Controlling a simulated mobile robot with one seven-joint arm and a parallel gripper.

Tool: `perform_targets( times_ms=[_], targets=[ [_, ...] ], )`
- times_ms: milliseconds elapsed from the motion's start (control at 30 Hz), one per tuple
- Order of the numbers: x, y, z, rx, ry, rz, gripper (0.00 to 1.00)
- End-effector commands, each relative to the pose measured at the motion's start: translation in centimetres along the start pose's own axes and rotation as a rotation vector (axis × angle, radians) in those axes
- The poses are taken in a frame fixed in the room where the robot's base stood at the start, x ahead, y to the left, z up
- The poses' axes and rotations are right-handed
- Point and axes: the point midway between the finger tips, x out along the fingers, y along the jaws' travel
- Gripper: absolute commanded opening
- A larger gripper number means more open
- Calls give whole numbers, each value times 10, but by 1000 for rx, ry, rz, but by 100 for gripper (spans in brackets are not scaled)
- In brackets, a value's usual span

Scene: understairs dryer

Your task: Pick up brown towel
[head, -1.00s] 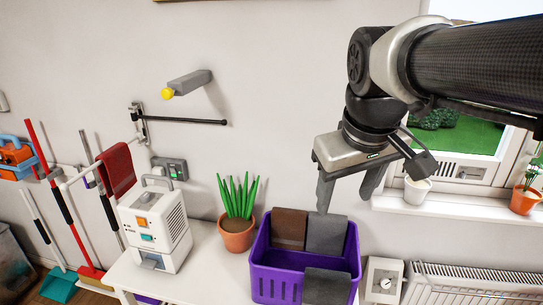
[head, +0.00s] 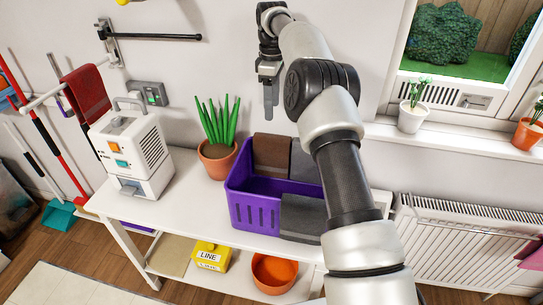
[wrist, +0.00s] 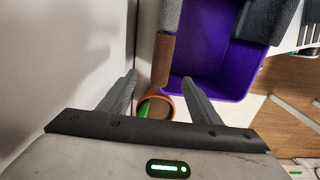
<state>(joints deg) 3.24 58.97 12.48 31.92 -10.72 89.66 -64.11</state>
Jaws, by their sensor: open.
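The brown towel (head: 272,155) hangs folded over the back rim of the purple basket (head: 252,211), on its left part. My gripper (head: 269,108) is open and empty, pointing down above the brown towel near the wall. In the wrist view my gripper (wrist: 160,88) has its fingers spread, with the plant pot (wrist: 158,104) seen between and below them. The towel's lower part inside the basket is partly hidden by the rim.
A grey towel (head: 304,162) hangs beside the brown one, and another grey towel (head: 302,218) hangs over the front rim. A potted plant (head: 217,150) stands close left of the basket, with a white appliance (head: 133,150) farther left. The wall is close behind.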

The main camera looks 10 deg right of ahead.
Motion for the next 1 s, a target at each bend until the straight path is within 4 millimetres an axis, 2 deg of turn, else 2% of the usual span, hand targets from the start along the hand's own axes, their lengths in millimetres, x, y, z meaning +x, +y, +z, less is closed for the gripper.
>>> perform_targets(
  times_ms=[500,767,1000],
  targets=[
    [104,-1,0,-1,-1,-5,58],
    [123,0,0,-1,1,-1,58],
    [157,-6,1,-2,-1,-4,58]
  ],
)
